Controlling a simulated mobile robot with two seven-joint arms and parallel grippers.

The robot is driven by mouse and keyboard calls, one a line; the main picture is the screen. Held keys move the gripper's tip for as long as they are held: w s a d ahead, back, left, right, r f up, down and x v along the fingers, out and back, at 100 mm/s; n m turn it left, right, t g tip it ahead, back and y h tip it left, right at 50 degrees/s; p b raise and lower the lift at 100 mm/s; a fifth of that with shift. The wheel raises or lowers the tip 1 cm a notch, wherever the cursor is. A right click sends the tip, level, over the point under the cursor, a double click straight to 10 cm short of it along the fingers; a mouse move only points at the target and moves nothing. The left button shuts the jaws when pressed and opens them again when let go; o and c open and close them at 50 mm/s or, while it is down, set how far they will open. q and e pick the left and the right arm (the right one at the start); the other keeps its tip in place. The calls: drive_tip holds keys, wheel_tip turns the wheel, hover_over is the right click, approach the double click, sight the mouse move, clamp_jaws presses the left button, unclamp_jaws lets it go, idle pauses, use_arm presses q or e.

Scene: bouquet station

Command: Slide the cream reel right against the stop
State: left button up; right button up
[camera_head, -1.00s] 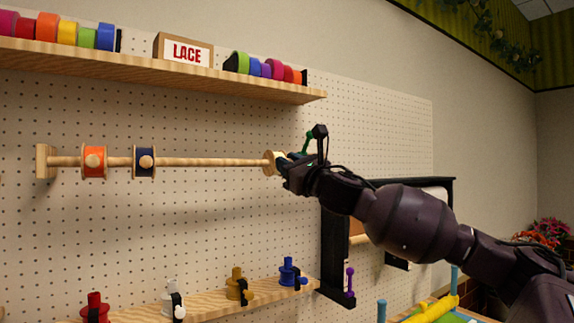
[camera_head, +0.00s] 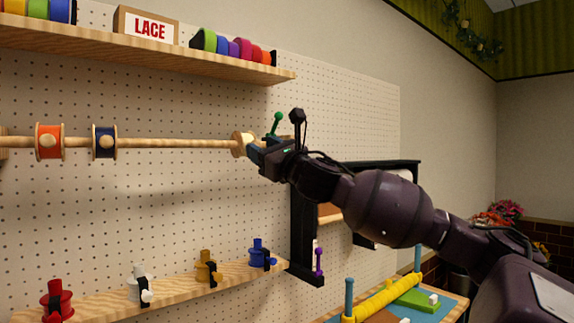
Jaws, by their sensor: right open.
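A wooden rod (camera_head: 190,143) runs across the pegboard. An orange reel (camera_head: 49,141) and a navy reel (camera_head: 105,141) sit on its left part. At its right end a pale round flange (camera_head: 240,144) shows, which looks like the cream reel; most of it is hidden behind my right gripper. My right gripper (camera_head: 254,148) is open at this flange, close against its right side; I cannot tell if they touch. The stop cannot be made out. My left gripper is not in view.
A shelf (camera_head: 200,62) with coloured rolls and a LACE sign (camera_head: 150,27) hangs above the rod. A lower shelf (camera_head: 180,284) carries several small spools. A black frame (camera_head: 303,235) stands behind my right arm. Bare pegboard lies below the rod.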

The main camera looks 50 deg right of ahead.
drive_tip(key=v, duration=0.8)
idle(0.4)
